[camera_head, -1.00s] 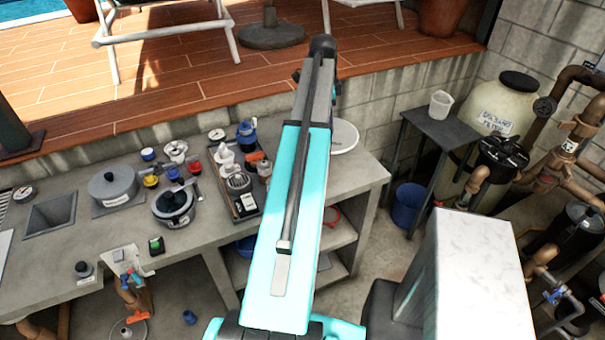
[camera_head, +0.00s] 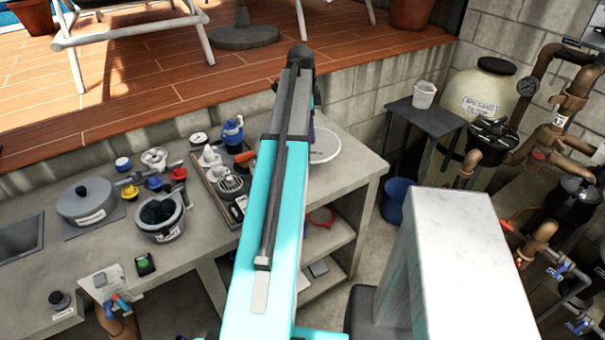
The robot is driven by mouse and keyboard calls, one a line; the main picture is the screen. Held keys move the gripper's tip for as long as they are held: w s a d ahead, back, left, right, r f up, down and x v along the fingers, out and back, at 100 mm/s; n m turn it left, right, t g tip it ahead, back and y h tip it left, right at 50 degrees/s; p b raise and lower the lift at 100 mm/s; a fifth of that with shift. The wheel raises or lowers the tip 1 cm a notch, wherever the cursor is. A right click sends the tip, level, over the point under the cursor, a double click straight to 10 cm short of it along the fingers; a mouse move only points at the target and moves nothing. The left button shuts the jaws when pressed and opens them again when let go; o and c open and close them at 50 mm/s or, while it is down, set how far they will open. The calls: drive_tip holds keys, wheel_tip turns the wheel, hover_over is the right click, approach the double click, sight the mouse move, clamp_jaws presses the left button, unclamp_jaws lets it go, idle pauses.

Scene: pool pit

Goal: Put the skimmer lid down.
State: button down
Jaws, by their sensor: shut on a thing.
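The skimmer lid, a round white disc (camera_head: 326,150), shows just right of my arm, over the back right end of the grey bench. My arm hides its left part. My gripper (camera_head: 311,132) hangs from the far end of the arm. Only a dark sliver of it shows beside the arm, meeting the lid, and it is shut on the lid. Its fingertips are hidden. I cannot tell whether the lid touches the bench top or hangs just above it.
A dark tray (camera_head: 222,185) of fittings lies left of my arm. Left of it are a grey pot (camera_head: 87,203), a second lidded pot (camera_head: 160,218) and several small caps. A block wall (camera_head: 350,105) rises behind the bench. A small table (camera_head: 428,118) stands right. The bench's right end looks clear.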

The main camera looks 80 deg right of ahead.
drive_tip(key=shift+w, duration=0.15)
drive_tip(key=shift+a+f, duration=0.1)
drive_tip(key=shift+f, duration=0.4)
drive_tip(key=shift+f+p, duration=1)
drive_tip(key=shift+f, duration=1.65)
drive_tip(key=shift+f+p, duration=0.65)
drive_tip(key=shift+f, duration=1.2)
drive_tip(key=shift+f, duration=0.15)
drive_tip(key=c, duration=1.5)
unclamp_jaws()
drive_tip(key=shift+w+r, duration=0.1)
drive_tip(key=shift+r, duration=0.1)
drive_tip(key=shift+w+a+r+b, duration=0.1)
drive_tip(key=shift+w+r+b, duration=0.3)
drive_tip(key=shift+r, duration=1.6)
drive_tip(key=shift+w+d+r+b, duration=0.1)
drive_tip(key=shift+r+b, duration=0.55)
drive_tip(key=shift+r, duration=1.3)
drive_tip(key=shift+w+a+r+b, duration=0.15)
drive_tip(key=shift+r+b, duration=0.35)
drive_tip(key=shift+r, duration=1.5)
